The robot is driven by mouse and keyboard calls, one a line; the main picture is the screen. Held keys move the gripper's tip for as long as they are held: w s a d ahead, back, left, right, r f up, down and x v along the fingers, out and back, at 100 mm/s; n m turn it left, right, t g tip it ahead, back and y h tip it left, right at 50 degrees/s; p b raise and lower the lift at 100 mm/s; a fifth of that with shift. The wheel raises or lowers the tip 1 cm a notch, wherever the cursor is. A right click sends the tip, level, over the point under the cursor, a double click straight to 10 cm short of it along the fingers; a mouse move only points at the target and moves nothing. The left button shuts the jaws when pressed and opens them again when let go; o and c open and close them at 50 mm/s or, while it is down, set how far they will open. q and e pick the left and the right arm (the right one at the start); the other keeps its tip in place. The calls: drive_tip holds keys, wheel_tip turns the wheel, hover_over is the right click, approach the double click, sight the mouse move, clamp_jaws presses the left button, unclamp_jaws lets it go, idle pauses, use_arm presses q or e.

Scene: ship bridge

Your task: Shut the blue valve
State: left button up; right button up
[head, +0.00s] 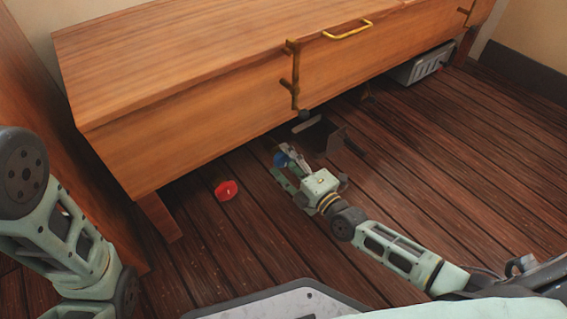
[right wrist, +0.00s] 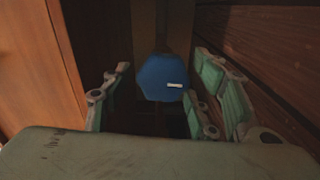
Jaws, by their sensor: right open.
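The blue valve (head: 279,159) is low under the front edge of the wooden bench, partly hidden by my right gripper. In the right wrist view it is a blue faceted knob (right wrist: 160,77) with a short white mark on its right part. My right gripper (head: 287,164) is open at the valve, low near the floor. In the right wrist view its fingers stand to the left and right of the blue knob; I cannot tell whether they touch it. My left arm shows at the left edge of the head view, but its gripper is out of view.
A red valve (head: 226,190) is low to the left of my right gripper. A dark box (head: 325,138) is just beyond the gripper; a grey box (head: 422,65) sits farther right. Plank floor is open at right.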

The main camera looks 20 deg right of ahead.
drive_tip(key=shift+x, duration=0.8)
drive_tip(key=shift+c, duration=0.6)
drive_tip(key=shift+r, duration=0.1)
drive_tip(key=c, duration=0.9)
